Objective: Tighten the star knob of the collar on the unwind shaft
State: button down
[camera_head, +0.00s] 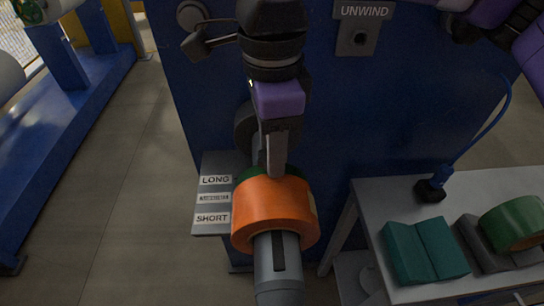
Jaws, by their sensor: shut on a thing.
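The unwind shaft (277,268) is a grey cylinder with a dark slot, pointing toward me at the bottom centre. An orange roll (270,212) sits around it, with a thin green edge showing behind its top. My gripper (277,157) reaches down from above to just behind the roll's top. Its fingers look closed, and the tips are at the shaft behind the roll. The collar and its star knob are mostly hidden by the fingers and the roll, so I cannot make out the knob's shape.
A blue machine panel (330,110) stands close behind my arm, with an UNWIND plate (364,12). A shelf labelled LONG and SHORT (213,196) is left of the roll. A table (376,206) at right bears teal blocks (425,250) and a green roll (518,222). Open floor lies left.

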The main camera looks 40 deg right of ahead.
jog(key=shift+m+b, duration=0.4)
jog(key=shift+m, duration=0.2)
jog(key=c, duration=0.8)
grip_release()
jog(key=shift+r, duration=0.1)
notch_tip(320, 180, up, 8)
jog(key=shift+f, duration=0.2)
